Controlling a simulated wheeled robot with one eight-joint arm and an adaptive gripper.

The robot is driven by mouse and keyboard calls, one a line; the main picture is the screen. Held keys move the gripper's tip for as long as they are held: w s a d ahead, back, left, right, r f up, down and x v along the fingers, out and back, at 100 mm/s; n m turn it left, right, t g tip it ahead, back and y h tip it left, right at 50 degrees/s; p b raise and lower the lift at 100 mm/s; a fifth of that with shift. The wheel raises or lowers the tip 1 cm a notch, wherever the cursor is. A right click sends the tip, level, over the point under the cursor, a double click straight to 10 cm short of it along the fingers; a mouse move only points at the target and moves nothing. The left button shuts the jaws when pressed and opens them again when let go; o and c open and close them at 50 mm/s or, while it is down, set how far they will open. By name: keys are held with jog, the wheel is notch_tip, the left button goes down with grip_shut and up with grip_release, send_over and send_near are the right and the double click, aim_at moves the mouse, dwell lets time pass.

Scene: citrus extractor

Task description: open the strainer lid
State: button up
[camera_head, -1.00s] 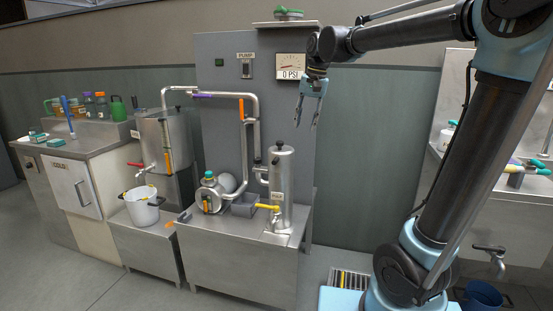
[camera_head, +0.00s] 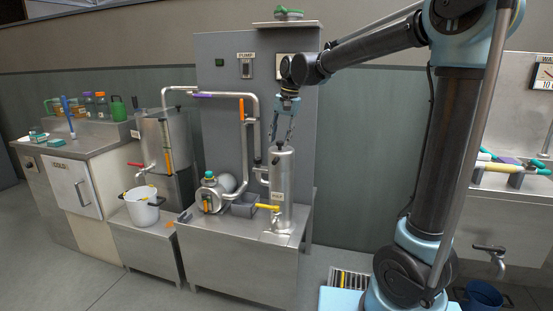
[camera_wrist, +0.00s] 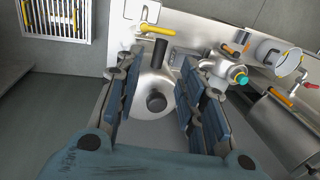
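The strainer (camera_head: 281,195) is an upright steel cylinder with a yellow-handled valve (camera_head: 267,207) low on its left. Its round lid (camera_head: 286,153) is seated on top, with a black knob (camera_head: 280,143) in the middle. My gripper (camera_head: 281,134) points down just above the lid. In the wrist view my gripper (camera_wrist: 161,80) is open and empty, its fingers apart on either side of the lid (camera_wrist: 135,90) and knob (camera_wrist: 156,101). A dark upright handle (camera_wrist: 160,52) stands at the lid's edge there. I cannot tell whether the fingertips touch anything.
A steel pipe (camera_head: 250,130) rises left of the strainer, before the grey panel (camera_head: 225,100). The pump (camera_head: 210,193) and a white pot (camera_head: 142,207) stand further left. A floor grate (camera_head: 350,280) lies right of the steel stand (camera_head: 240,250). The wall right of the strainer is clear.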

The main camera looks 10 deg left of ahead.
aim_at(276, 159)
jog(key=f, duration=0.2)
jog(key=a+f, duration=0.1)
jog(key=f, duration=0.5)
jog(key=shift+a+f, duration=0.1)
jog(key=shift+a, duration=0.25)
grip_shut()
